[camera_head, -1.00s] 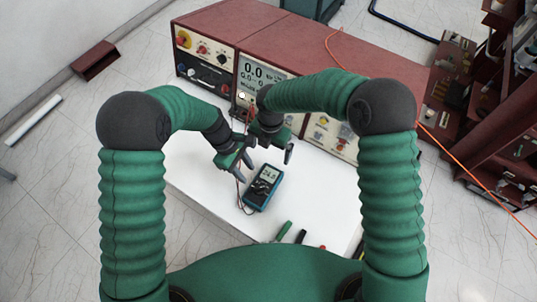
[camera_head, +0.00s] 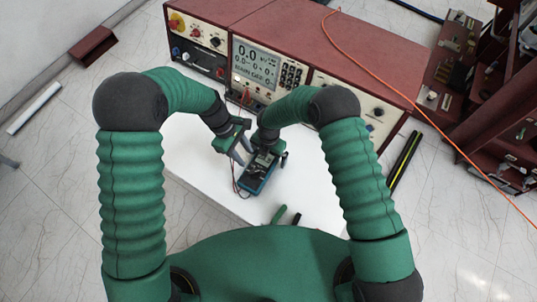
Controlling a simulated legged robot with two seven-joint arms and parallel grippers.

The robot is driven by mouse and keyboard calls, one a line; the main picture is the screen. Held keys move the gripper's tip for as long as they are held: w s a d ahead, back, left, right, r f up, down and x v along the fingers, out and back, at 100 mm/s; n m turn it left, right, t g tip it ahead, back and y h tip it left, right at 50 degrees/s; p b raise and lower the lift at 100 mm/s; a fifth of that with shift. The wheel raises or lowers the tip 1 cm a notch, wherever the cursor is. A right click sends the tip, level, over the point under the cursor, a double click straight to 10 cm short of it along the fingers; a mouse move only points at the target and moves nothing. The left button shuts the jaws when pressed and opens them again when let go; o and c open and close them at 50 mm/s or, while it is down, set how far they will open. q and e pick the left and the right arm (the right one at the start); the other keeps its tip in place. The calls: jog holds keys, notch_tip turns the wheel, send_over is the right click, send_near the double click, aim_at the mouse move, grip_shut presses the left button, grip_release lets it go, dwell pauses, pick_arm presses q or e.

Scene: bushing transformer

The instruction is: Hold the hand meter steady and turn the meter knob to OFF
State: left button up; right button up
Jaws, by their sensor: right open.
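The hand meter (camera_head: 256,187), dark with a blue casing, lies on the white table top (camera_head: 205,172), tilted in the picture. Its upper part and display are largely covered by my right gripper, and I cannot make out its knob. My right gripper (camera_head: 270,160) is open over the meter's upper part; whether it touches is unclear. My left gripper (camera_head: 241,154) is at the meter's upper left, its fingers pointing down toward the meter's side. I cannot tell whether its fingers are apart or shut, or whether they touch the casing.
A red test console (camera_head: 262,70) with a lit display stands along the table's far side. Thin leads (camera_head: 236,180) run beside the meter's left. A green probe (camera_head: 279,214) lies near the table's front. An orange cable (camera_head: 385,98) crosses the console's top. The table's left part is clear.

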aim_at(254, 171)
jog(key=shift+a, duration=0.65)
jog(key=c, duration=0.9)
pick_arm(q)
jog(key=shift+a, duration=0.75)
pick_arm(e)
jog(key=shift+c, duration=1.1)
pick_arm(q)
jog(key=shift+d, duration=0.5)
jog(key=shift+c, duration=0.3)
pick_arm(e)
jog(key=shift+d, duration=0.45)
jog(key=c, duration=0.8)
jog(key=shift+a, duration=0.25)
pick_arm(q)
jog(key=s+a+r+m+t+h, duration=0.1)
jog(key=s+m, duration=0.1)
jog(key=m, duration=1.1)
jog(key=s+a+r+m+t, duration=0.1)
jog(key=m+t, duration=0.1)
jog(key=m, duration=1.2)
jog(key=x, duration=1.1)
jog(key=shift+d+f, duration=0.25)
jog(key=shift+f, duration=0.05)
